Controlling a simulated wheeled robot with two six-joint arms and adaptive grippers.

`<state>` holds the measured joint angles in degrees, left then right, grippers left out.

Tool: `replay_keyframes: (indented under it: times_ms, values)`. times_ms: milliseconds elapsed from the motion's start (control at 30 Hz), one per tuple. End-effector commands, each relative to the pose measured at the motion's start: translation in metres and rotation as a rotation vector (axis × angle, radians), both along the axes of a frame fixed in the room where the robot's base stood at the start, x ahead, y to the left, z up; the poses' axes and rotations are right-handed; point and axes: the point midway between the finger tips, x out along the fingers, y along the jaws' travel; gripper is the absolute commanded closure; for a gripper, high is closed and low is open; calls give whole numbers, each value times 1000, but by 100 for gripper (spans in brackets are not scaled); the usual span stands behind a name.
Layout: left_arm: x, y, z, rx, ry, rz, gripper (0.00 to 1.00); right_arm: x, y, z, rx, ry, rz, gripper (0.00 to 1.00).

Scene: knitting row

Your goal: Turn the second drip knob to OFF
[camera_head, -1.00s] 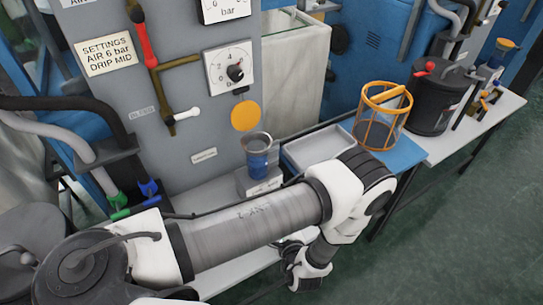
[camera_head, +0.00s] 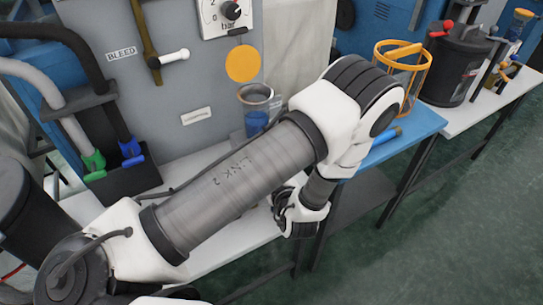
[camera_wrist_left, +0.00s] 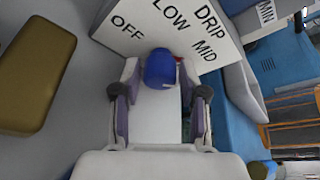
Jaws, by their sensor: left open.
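A blue rounded knob (camera_wrist_left: 160,68) stands in front of a white plate (camera_wrist_left: 140,32) lettered OFF, LOW, MID and DRIP in the left wrist view. My left gripper (camera_wrist_left: 160,97) is open, with its fingers on either side below the knob. I cannot tell whether they touch it, and the knob's setting does not show clearly. My right gripper is not in view.
A grey panel (camera_head: 195,75) with a bar gauge (camera_head: 230,12), an orange disc (camera_head: 242,63) and a white-handled BLEED valve (camera_head: 172,57) stands behind. An orange wire basket (camera_head: 414,72) and a black pot (camera_head: 450,65) are on the right. The green floor at right is clear.

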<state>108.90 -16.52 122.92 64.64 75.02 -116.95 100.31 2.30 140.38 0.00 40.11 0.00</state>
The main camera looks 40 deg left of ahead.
Motion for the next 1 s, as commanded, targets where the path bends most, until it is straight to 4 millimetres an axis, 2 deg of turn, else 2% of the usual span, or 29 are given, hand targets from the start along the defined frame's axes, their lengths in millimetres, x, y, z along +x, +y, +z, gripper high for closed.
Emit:
replay_keyframes:
  times_ms: [267, 300, 367, 400, 767, 1000]
  values:
    - [1, 2, 0, 1, 1, 0, 57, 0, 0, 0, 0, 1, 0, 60]
    - [1, 2, 0, 1, 1, 0, 71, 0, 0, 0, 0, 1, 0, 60]
    - [1, 2, 0, 1, 1, 0, 93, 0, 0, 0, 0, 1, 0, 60]
    - [2, 2, 0, 1, 1, 0, 100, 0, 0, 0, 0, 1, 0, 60]
    - [1, 2, -1, -10, -27, 0, 100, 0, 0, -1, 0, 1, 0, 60]
    - [1, 3, -2, -54, -132, 1, 100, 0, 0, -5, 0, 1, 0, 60]
